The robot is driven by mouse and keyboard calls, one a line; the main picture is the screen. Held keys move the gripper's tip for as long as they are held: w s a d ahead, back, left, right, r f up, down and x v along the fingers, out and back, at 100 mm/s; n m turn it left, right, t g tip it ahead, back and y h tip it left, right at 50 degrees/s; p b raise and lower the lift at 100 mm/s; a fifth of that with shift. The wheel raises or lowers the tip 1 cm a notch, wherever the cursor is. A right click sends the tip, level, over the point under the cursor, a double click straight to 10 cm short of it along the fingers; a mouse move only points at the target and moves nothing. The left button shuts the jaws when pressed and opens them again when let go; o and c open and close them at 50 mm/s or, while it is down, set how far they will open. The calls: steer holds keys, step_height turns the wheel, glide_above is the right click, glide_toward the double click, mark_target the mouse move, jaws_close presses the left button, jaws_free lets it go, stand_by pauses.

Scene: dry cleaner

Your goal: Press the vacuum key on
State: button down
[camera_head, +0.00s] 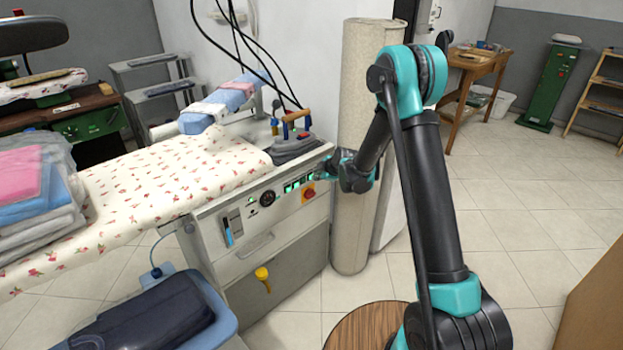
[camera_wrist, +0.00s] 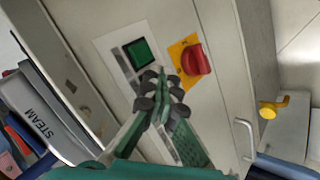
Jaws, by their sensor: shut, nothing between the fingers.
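The ironing station's control panel (camera_head: 283,196) carries a row of green-lit keys (camera_head: 297,183) beside a red rotary switch (camera_head: 308,193) on yellow. No key label is readable, so I cannot tell which one is the vacuum key. My gripper (camera_head: 322,173) is at the right end of the panel, in front of the keys. In the wrist view my gripper (camera_wrist: 159,90) is shut and empty, with its fingertips over the key strip. One green key (camera_wrist: 141,54) shows beyond the tips; the fingers hide other keys. I cannot tell whether the tips touch the panel. The red switch (camera_wrist: 195,60) is beside the tips.
An iron (camera_head: 295,145) rests on the station's top above the panel. A round gauge (camera_head: 268,198) and a drawer handle (camera_head: 255,245) are left of the keys. A tall beige roll (camera_head: 362,100) stands close right of the station.

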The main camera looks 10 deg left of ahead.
steer(key=shift+s+d, duration=0.1)
steer(key=shift+d, duration=0.1)
steer(key=shift+s+d, duration=0.95)
steer(key=shift+d, duration=0.2)
steer(key=shift+s+d, duration=0.95)
steer(key=shift+d, duration=0.2)
